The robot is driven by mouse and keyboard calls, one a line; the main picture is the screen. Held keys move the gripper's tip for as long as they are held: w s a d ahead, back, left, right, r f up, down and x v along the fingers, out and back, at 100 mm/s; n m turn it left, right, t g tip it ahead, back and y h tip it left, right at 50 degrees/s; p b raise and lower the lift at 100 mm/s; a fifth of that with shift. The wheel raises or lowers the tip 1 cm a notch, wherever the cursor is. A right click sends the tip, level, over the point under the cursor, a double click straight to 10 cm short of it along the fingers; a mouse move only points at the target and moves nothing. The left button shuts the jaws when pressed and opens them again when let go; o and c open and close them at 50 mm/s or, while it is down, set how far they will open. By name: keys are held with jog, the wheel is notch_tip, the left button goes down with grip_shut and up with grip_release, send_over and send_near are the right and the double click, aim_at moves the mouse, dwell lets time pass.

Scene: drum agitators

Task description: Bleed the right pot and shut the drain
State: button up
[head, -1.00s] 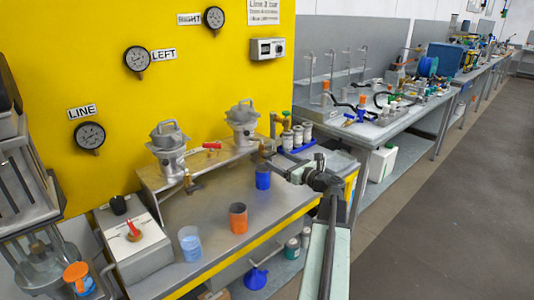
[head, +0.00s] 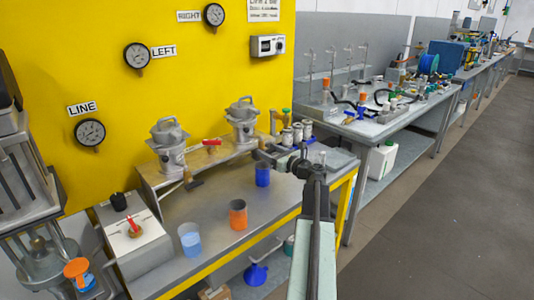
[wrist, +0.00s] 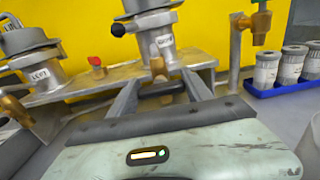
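The right pot (head: 241,122) is a grey metal pot with a lidded top on the back ledge. In the wrist view its neck (wrist: 166,42) carries a white label, and a black knob (wrist: 118,30) sticks out at its left. A brass drain fitting (wrist: 157,67) is below the neck. My gripper (wrist: 160,82) is open and empty, its fingers on either side of the drain fitting as seen by the wrist camera; contact cannot be told. In the head view my gripper (head: 262,156) is just right of and below the pot, hiding its drain.
A blue cup (head: 263,176) stands below my gripper, with an orange cup (head: 238,215) and a clear blue cup (head: 190,241) to the left. The left pot (head: 168,150) and a red-handled valve (head: 211,143) share the ledge.

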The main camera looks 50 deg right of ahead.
jog(key=shift+a+f, duration=0.1)
jog(key=shift+a, duration=0.1)
jog(key=shift+c, duration=0.6)
jog(key=shift+d, duration=0.1)
jog(key=shift+n, duration=0.7)
jog(key=n, duration=1.2)
